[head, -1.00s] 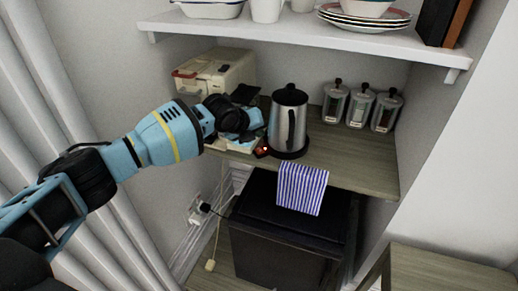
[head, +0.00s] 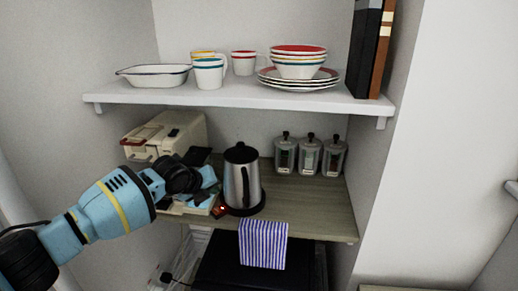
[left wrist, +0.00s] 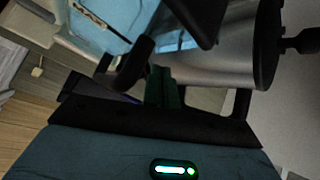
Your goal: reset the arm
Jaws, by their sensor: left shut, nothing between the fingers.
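My left arm comes in from the lower left in the head view. Its blue and black gripper (head: 207,180) is over the counter, just left of the steel kettle (head: 241,182). The gripper is shut and empty; in the left wrist view its dark fingers (left wrist: 165,88) are together. The kettle stands upright on its black base, with a small red light (head: 221,210) by its foot. Its steel side also shows close up in the left wrist view (left wrist: 215,62). I cannot tell whether the gripper touches it. My right gripper is not in view.
A cream appliance (head: 166,135) stands behind the gripper on the wooden counter (head: 315,205). Several glass canisters are at the back right. A striped cloth (head: 262,243) hangs over the front edge. A white shelf (head: 220,95) with dishes and books is above.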

